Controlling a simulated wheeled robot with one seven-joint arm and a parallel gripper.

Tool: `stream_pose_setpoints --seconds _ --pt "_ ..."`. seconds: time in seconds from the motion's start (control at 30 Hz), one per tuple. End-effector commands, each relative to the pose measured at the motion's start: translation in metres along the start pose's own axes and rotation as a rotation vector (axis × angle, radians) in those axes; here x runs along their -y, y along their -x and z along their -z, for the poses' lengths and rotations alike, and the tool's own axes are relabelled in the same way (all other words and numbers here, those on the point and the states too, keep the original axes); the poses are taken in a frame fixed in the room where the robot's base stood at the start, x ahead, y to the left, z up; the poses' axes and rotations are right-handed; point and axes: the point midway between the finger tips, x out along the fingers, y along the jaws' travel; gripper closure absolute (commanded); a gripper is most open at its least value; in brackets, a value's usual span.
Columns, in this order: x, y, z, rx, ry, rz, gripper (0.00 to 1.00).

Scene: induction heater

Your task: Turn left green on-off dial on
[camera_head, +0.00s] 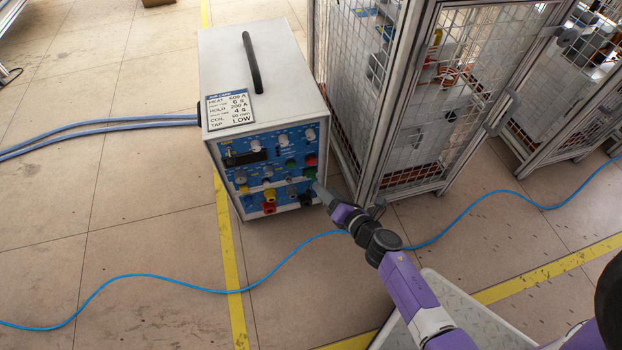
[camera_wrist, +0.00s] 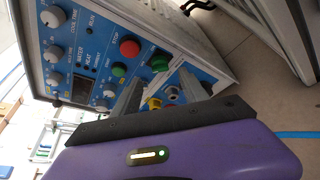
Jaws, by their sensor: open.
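The heater box (camera_head: 250,80) stands on the floor with its blue control panel (camera_head: 262,177) facing me. The panel has two green controls. The left one (camera_head: 290,163) also shows in the wrist view (camera_wrist: 119,70), beside the left finger. The right one (camera_head: 310,172) sits below the red button (camera_head: 311,160); it also shows in the wrist view (camera_wrist: 162,53), ahead of the gap between the fingers. My gripper (camera_head: 317,184) is at the panel's lower right. In the wrist view its fingers (camera_wrist: 161,82) are apart and empty. I cannot tell whether they touch the panel or how either control is set.
A mesh cage (camera_head: 430,110) stands close on the right of the box. Grey knobs, yellow and red sockets (camera_head: 269,208) crowd the panel. Blue cables (camera_head: 130,122) leave the box's left side, and a blue hose (camera_head: 180,283) crosses the floor.

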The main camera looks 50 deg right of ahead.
Motion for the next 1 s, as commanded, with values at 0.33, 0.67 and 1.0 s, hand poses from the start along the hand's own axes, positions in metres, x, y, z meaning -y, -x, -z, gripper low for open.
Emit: stream_pose_setpoints --seconds 0.33,0.67,1.0 --pt "0.001 -0.052 0.000 0.002 -0.004 -0.002 0.49" --pt "0.000 -0.073 0.000 0.001 -0.005 -0.001 0.49" --pt "-0.001 -0.073 0.000 0.001 -0.005 -0.001 0.76"
